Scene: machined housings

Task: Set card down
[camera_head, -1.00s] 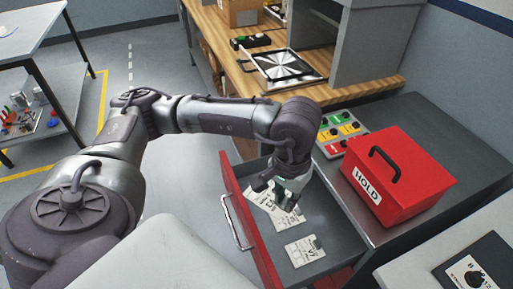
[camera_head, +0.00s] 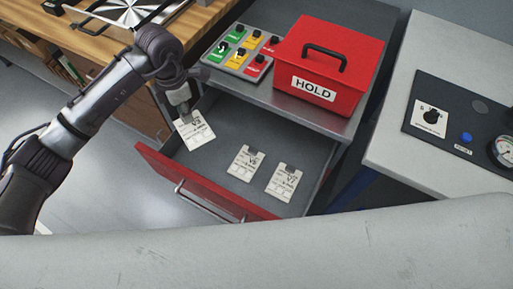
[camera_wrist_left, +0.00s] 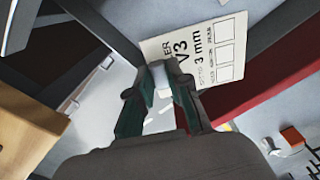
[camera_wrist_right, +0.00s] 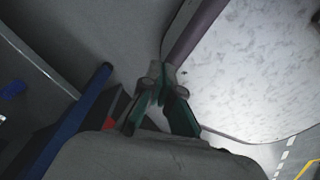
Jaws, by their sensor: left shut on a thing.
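My left gripper (camera_head: 184,110) is shut on a white card marked V3 (camera_head: 196,132). It holds the card by its tab, tilted, at the left end of the open red-fronted drawer (camera_head: 213,186). In the left wrist view the card (camera_wrist_left: 203,50) shows "V3" and "3 mm", with its pale tab between the fingers (camera_wrist_left: 163,85). I cannot tell whether the card touches the drawer. Two more white cards, a middle one (camera_head: 246,163) and one marked V7 (camera_head: 284,182), lie in the drawer. My right gripper (camera_wrist_right: 162,78) is shut and empty in its wrist view.
A red HOLD box (camera_head: 330,65) and a panel of coloured tags (camera_head: 241,51) stand on the grey cabinet top above the drawer. A grey bench with a control panel (camera_head: 465,125) is at the right. The drawer floor is bare around the cards.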

